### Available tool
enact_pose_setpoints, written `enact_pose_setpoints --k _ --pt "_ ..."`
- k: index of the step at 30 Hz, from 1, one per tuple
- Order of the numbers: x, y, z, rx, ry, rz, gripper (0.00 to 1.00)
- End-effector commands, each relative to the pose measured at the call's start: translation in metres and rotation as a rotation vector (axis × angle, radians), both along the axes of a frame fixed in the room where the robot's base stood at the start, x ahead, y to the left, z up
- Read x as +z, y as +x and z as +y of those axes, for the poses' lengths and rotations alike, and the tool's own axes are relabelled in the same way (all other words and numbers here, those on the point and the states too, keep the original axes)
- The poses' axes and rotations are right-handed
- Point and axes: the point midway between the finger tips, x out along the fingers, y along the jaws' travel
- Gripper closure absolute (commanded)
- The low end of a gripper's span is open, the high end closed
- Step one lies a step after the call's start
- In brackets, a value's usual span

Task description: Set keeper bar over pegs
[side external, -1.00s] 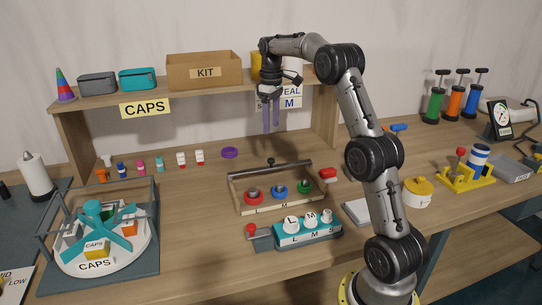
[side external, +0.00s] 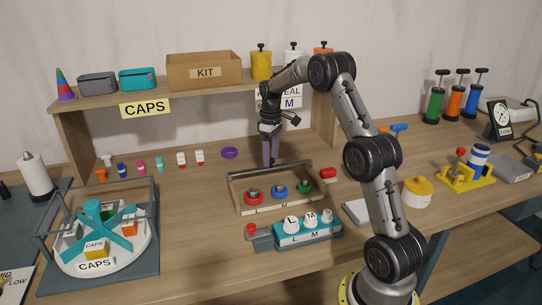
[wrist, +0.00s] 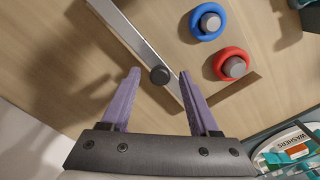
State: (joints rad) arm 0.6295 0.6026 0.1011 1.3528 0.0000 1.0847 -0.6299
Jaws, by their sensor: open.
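The keeper bar (side external: 295,165) is a long thin bar with a dark round knob (wrist: 160,75) at its middle. It lies along the back edge of a wooden tray (side external: 265,207). In the tray, red (side external: 253,196), blue (side external: 279,191) and green (side external: 305,186) rings sit around grey pegs. My gripper (side external: 270,163) points down at the bar's middle; its purple fingers hide the knob in the side view. In the wrist view my gripper (wrist: 159,74) is open, with the knob between its fingertips and a gap on each side. The green ring is out of the wrist view.
A teal block with white caps (side external: 308,232) stands in front of the tray. The shelf (side external: 200,90) rises behind. A caps turntable (side external: 135,255) stands at the left. The table between turntable and tray is clear.

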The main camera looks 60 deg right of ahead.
Motion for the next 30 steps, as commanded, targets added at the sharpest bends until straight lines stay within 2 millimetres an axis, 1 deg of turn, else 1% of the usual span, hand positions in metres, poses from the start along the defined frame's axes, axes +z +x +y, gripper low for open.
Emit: enact_pose_setpoints --k 2,5,6,8,12,13,30 --pt "0.0 0.0 0.0 0.0 0.0 0.0 0.38" --pt "0.0001 -0.0001 0.0 0.0 0.0 0.0 0.54" --pt "0.0001 -0.0001 0.0 0.0 0.0 0.0 0.62" --pt "0.0002 -0.0001 0.0 0.0 0.0 0.0 0.72" --pt "0.0003 0.0 0.0 0.0 0.0 0.0 0.98" --pt "0.0003 0.0 0.0 0.0 0.0 0.0 1.0" --pt "0.0007 0.0002 0.0001 0.0 0.0 0.0 1.0"
